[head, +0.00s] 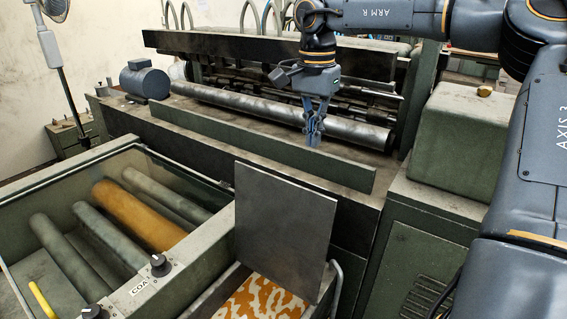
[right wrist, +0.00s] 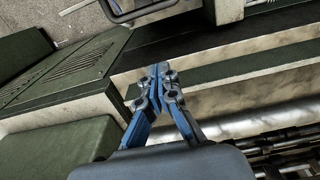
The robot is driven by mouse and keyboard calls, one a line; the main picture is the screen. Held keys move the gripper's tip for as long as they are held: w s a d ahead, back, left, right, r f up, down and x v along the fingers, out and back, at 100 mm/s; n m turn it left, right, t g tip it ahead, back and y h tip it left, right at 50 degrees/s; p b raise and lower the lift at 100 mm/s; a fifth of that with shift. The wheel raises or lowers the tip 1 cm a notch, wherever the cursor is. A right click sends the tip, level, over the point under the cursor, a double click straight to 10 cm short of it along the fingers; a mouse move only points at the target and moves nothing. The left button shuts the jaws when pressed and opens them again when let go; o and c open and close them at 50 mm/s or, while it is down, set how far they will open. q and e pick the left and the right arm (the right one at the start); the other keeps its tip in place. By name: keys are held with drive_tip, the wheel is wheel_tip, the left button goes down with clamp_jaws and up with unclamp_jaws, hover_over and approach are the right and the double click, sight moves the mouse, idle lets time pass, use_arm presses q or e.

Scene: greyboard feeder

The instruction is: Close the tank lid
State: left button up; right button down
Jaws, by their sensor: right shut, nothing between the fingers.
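The tank lid (head: 285,225) is a flat grey metal plate in the head view, standing raised and steeply tilted at the back of an open tank (head: 222,291). An orange and white patterned surface (head: 262,300) shows inside the tank, which the picture's lower edge cuts off. My right gripper (head: 314,138) is shut and empty, above and behind the lid, over the machine's long rail and well apart from the lid. In the right wrist view its fingers (right wrist: 158,70) meet at the tips with nothing between them. My left gripper is not in view.
A long steel roller (head: 285,115) and a green rail (head: 270,150) lie behind the lid. A glass-fronted bay with several rollers, one orange (head: 138,215), is at left. A green cabinet (head: 410,270) stands at right. A bent metal handle (head: 336,288) is beside the tank.

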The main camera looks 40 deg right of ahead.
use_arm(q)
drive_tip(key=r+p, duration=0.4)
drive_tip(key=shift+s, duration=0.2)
use_arm(e)
drive_tip(key=s+a+f, duration=0.2)
drive_tip(key=a+f, duration=0.1)
drive_tip(key=f, duration=0.5)
drive_tip(key=shift+s+a, duration=0.15)
drive_tip(key=shift+s, duration=0.1)
